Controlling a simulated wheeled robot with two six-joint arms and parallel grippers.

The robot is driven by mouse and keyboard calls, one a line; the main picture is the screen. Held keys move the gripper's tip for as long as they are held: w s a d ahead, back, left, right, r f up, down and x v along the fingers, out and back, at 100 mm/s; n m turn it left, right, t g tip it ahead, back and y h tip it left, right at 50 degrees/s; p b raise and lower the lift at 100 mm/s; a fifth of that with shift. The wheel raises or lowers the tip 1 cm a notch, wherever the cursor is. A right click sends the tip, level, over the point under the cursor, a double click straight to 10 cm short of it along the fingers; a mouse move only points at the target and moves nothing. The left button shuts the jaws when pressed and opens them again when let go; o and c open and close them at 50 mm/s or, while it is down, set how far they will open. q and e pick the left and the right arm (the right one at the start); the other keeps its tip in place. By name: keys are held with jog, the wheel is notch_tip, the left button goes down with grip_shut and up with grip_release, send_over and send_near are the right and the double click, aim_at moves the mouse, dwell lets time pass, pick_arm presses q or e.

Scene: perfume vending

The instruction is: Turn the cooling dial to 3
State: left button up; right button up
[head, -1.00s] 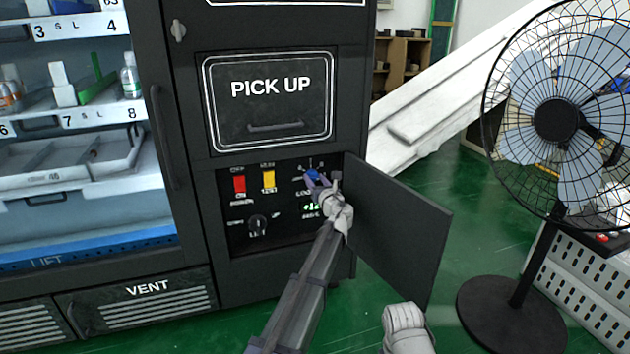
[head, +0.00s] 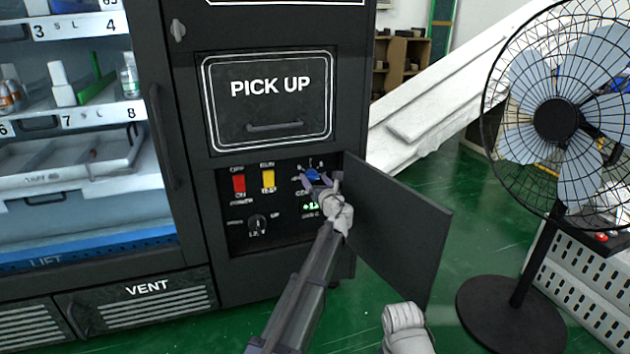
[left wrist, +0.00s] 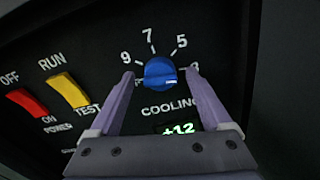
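The blue cooling dial (left wrist: 160,74) shows in the left wrist view on the dark panel, above the COOLING label. The numbers 9, 7 and 5 are readable around it; the number at its right, by the right fingertip, is partly hidden. A pale line on the dial's face runs toward that right side. My left gripper (left wrist: 160,80) is open, with one finger on each side of the dial; a gap shows at the left finger and a smaller one at the right. In the head view my left gripper (head: 318,183) partly covers the dial (head: 313,175).
A green display (left wrist: 179,128) reads +12 below the dial. A red power switch (head: 239,183) and a yellow run/test switch (head: 268,179) sit to the left, with a black knob (head: 257,224) below. The open panel door (head: 398,230) stands close right of my arm.

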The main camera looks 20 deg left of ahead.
pick_arm(q)
jog(key=v, duration=0.7)
jog(key=shift+s+d, duration=0.25)
jog(key=shift+s, duration=0.1)
jog(key=s+d+f+n+g+h+p, duration=0.15)
jog(key=s+n+g+p, duration=0.25)
jog(key=s+n, duration=0.45)
jog(key=s+d+f+n+g+h+p, duration=0.1)
jog(key=s+d+f+n+g+p, duration=0.2)
jog(key=s+n, duration=0.6)
jog(key=s+d+f+n+g+h+p, duration=0.1)
jog(key=s+d+n+g+h+p, duration=0.35)
jog(key=s, duration=0.75)
jog(key=s+d+f+n+g+h+p, duration=0.15)
jog(key=s+d+n+g+p, duration=0.4)
jog(key=s, duration=0.75)
notch_tip(320, 180, up, 37)
jog(key=d+t+p, duration=0.1)
jog(key=p, duration=3.4)
jog(key=shift+w+r+t, duration=0.2)
jog(key=shift+w+t, duration=0.15)
jog(key=shift+t, duration=0.05)
